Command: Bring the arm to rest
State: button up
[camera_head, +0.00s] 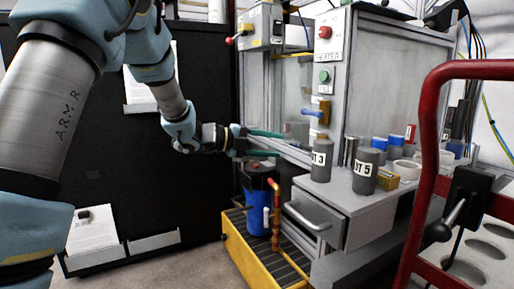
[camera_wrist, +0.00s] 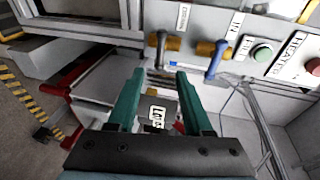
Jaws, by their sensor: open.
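My gripper (camera_head: 282,145) is at the end of my arm, in front of the heater cabinet and left of the bottles. Its two teal fingers are spread apart with a gap between them. In the wrist view my gripper (camera_wrist: 158,74) is also open, and a labelled bottle (camera_wrist: 158,117) shows beyond the gap, partly hidden by the gripper body. In the head view a dark bottle marked 3 (camera_head: 322,160) stands upright near the counter's left edge, apart from the fingers. A bottle marked LOT 5 (camera_head: 364,171) stands to its right.
The heater cabinet (camera_head: 340,70) has buttons and handles on its front. Below are a drawer (camera_head: 317,215), a blue canister (camera_head: 257,205) and a yellow floor tray (camera_head: 240,246). A red tube frame (camera_head: 425,150) stands at right. Open floor lies at lower left.

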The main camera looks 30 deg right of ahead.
jog(key=w+a+f+n+t+y, duration=0.2)
jog(key=w+a+n+t+y, duration=0.1)
jog(key=w+a+n+t, duration=0.45)
jog(key=w+a+f+n+t+y, duration=0.2)
jog(key=w+a+n+t, duration=0.2)
jog(key=w+a+n, duration=0.6)
jog(key=s+a+f+n+y, duration=0.2)
jog(key=a+f+n+y, duration=0.15)
jog(key=a, duration=0.55)
jog(key=s+a+f+n+y, duration=0.2)
jog(key=a+n+y, duration=0.25)
jog(key=a, duration=0.45)
jog(key=s+a+f+n+g+y, duration=0.1)
jog(key=s+a+f+n+g, duration=0.2)
jog(key=s+a+n, duration=0.4)
jog(key=s+a+f+n+g+y, duration=0.1)
jog(key=s+a+f+n+g, duration=0.3)
jog(key=s, duration=0.6)
notch_tip(320, 180, up, 39)
jog(key=s+a+p, duration=0.1)
jog(key=p, duration=3.6)
jog(key=shift+s+n+t+p, duration=0.15)
jog(key=shift+n+t+p, duration=0.2)
jog(key=shift+t, duration=0.1)
